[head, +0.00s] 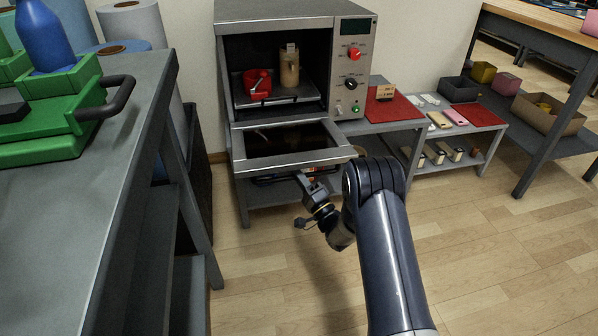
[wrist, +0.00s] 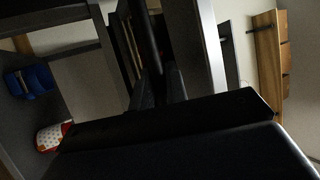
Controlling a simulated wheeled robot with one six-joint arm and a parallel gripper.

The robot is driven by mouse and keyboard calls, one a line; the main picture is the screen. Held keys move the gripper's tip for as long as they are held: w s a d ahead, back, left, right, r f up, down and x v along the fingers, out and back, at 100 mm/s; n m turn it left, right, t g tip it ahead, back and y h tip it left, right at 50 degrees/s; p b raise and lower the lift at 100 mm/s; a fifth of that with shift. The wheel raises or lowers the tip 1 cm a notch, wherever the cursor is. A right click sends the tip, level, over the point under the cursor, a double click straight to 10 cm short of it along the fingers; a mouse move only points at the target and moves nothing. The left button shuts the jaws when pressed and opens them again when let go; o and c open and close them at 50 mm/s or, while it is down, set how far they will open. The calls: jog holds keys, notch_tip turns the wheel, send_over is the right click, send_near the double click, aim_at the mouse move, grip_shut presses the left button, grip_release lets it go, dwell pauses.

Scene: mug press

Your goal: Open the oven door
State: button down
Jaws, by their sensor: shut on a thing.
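The oven (head: 275,20) is a grey metal box standing on a low table. Its door (head: 241,152) is folded down and lies out in front of the open cavity, with its window facing up. The dark door handle (head: 270,180) runs under the door's front edge. My gripper (head: 302,178) is at the right part of this edge, shut on the handle. In the wrist view the dark fingers (wrist: 161,86) close around the dark handle bar (wrist: 148,45). The exact contact is dark and partly hidden.
Inside the oven are a red mug (head: 257,86) and a beige cylindrical thing (head: 289,68). A red knob (head: 354,53) is on the control panel. A grey workbench (head: 90,215) with a green press (head: 60,115) stands at the left. The wooden floor (head: 480,260) at the right is clear.

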jog(key=shift+f, duration=0.15)
jog(key=c, duration=1.4)
grip_release()
jog(key=p+v, duration=0.3)
jog(key=v, duration=0.7)
jog(key=shift+s+d+f, duration=0.2)
jog(key=shift+d+f, duration=0.05)
jog(key=b+x, duration=0.2)
jog(key=x, duration=0.5)
jog(key=shift+a+r, duration=0.15)
